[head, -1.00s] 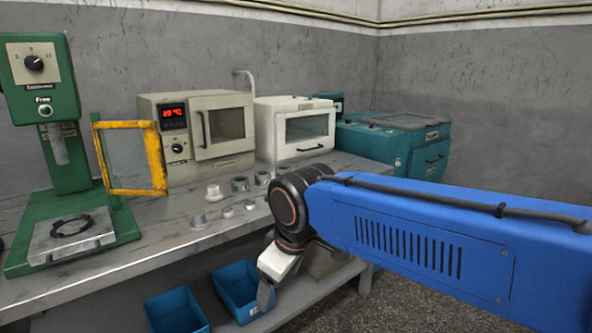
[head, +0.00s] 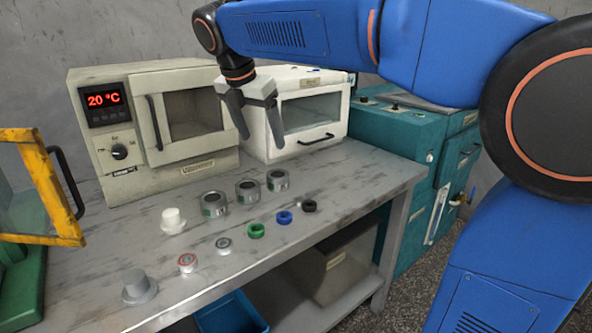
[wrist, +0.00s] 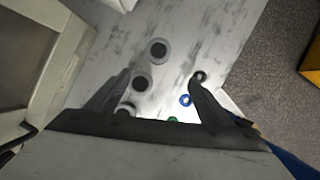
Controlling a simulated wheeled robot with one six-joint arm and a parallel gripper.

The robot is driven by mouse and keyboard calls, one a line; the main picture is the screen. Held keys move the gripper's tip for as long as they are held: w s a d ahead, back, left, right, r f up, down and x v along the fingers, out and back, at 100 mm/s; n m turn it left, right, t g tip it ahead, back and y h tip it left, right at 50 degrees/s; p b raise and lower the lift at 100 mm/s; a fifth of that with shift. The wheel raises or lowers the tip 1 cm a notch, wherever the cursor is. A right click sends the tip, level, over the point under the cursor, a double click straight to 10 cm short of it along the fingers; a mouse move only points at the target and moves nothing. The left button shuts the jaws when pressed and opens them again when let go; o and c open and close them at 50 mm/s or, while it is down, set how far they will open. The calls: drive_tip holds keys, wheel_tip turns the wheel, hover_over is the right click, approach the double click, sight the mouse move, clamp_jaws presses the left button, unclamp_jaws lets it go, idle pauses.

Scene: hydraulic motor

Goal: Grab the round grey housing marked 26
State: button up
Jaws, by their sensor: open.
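Three round grey housings with dark open tops stand in a row on the bench: left (head: 214,204), middle (head: 247,191) and right (head: 277,181). Their labels are too small to read, so I cannot tell which is marked 26. My gripper (head: 262,139) is open and empty, pointing down above and behind the row. In the wrist view, the right housing (wrist: 158,50) and the middle housing (wrist: 142,78) show between or beyond the fingers (wrist: 163,80). The left housing (wrist: 127,107) is partly hidden by the gripper.
Green (head: 256,230), blue (head: 284,217) and black (head: 310,206) rings lie in front of the housings. A white stepped part (head: 173,220), two small discs and a grey part (head: 138,287) stand leftward. Ovens (head: 160,140) and a white cabinet (head: 300,120) are behind.

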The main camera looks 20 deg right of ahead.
drive_tip(key=w, duration=0.1)
approach(277, 175)
drive_tip(key=x, duration=1)
drive_tip(key=shift+f, duration=0.1)
drive_tip(key=shift+c, duration=0.3)
drive_tip(key=c, duration=1.4)
drive_tip(key=shift+o, duration=0.2)
drive_tip(key=shift+r, duration=0.2)
